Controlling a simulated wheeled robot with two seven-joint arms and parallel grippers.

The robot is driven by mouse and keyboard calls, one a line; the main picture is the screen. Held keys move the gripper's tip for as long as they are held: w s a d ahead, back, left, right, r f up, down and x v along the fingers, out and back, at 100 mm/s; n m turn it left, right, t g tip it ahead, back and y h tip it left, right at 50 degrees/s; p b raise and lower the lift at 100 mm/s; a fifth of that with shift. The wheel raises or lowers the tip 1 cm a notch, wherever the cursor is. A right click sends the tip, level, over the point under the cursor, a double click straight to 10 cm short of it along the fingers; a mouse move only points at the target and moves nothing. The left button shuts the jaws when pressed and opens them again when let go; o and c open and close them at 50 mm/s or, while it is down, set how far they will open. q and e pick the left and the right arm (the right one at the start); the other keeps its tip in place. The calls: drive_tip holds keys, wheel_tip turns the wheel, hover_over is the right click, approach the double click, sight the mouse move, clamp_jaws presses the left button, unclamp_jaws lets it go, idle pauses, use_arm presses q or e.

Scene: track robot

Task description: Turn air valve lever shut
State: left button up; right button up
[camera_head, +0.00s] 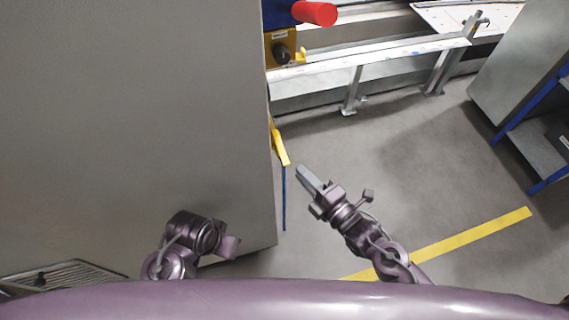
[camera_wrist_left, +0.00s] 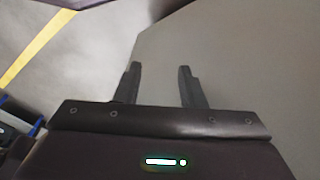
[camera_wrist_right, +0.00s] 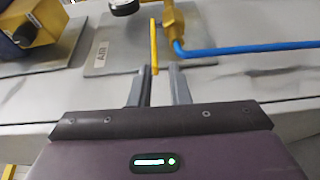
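The yellow air valve lever (camera_head: 280,145) sticks out from the side of the grey cabinet in the head view. In the right wrist view the lever (camera_wrist_right: 154,47) is a thin yellow bar beside a brass valve body (camera_wrist_right: 173,22). My right gripper (camera_wrist_right: 157,72) is open. The lever's near end shows between its fingertips, with gaps on both sides; how deep it sits is unclear. In the head view the right gripper (camera_head: 303,175) is just right of the lever. My left gripper (camera_wrist_left: 160,70) is open and empty, facing a plain grey surface.
A blue hose (camera_wrist_right: 245,48) runs right from the valve, by a plate marked AIR (camera_wrist_right: 102,52). The large grey cabinet (camera_head: 150,120) fills the left of the head view. A red cylinder (camera_head: 315,13) juts out above. Grey floor (camera_head: 400,150) lies open to the right.

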sight(283, 155)
drive_tip(key=x, duration=0.5)
drive_tip(key=b+x, duration=0.1)
drive_tip(key=x, duration=0.2)
drive_tip(key=shift+s+a+r, duration=0.15)
drive_tip(key=shift+a+r, duration=0.05)
drive_tip(key=shift+r, duration=0.2)
clamp_jaws()
